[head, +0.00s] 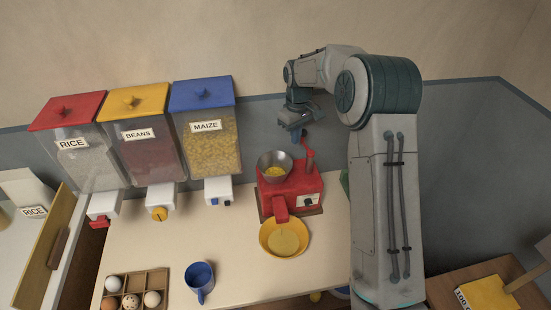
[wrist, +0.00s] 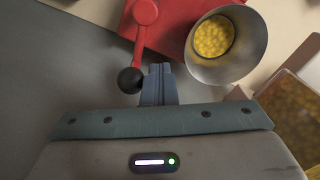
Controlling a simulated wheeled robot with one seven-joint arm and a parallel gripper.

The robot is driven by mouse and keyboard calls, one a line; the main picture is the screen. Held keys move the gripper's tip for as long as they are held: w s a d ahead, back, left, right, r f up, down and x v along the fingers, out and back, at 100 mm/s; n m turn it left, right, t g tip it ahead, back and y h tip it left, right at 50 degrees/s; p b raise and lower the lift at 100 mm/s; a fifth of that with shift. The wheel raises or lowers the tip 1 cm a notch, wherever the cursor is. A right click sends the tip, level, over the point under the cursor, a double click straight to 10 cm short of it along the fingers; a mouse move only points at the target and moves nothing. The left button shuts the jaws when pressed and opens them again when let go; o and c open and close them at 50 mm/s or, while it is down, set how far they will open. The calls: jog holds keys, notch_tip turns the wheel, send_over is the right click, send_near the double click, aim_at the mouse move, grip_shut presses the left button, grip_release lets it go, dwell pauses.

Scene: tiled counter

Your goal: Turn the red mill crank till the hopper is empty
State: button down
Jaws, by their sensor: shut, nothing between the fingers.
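The red mill (head: 291,189) stands on the counter with a metal hopper (head: 275,161) on top. In the wrist view the hopper (wrist: 228,48) holds yellow maize kernels (wrist: 214,36). The red crank (wrist: 141,36) ends in a black knob (wrist: 131,80); in the head view the crank (head: 309,160) rises at the mill's right. My gripper (head: 302,136) is above the mill, close to the crank. In the wrist view my gripper's fingers (wrist: 158,72) are shut and empty, just beside the knob. A yellow bowl (head: 272,248) under the spout holds some pale yellow meal.
Dispensers of rice (head: 75,150), beans (head: 145,140) and maize (head: 208,130) stand left of the mill. A blue mug (head: 200,280) and an egg tray (head: 133,288) are at the front. The counter between the mug and the bowl is clear. The wall is close behind the mill.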

aim_at(305, 131)
jog(key=w+d, duration=0.1)
jog(key=d, duration=0.2)
jog(key=shift+w+p, duration=0.3)
jog(key=shift+w, duration=0.1)
jog(key=shift+r, duration=0.2)
jog(key=shift+a+r+p, duration=0.1)
jog(key=shift+r+p, duration=0.65)
jog(key=shift+r, duration=3.55)
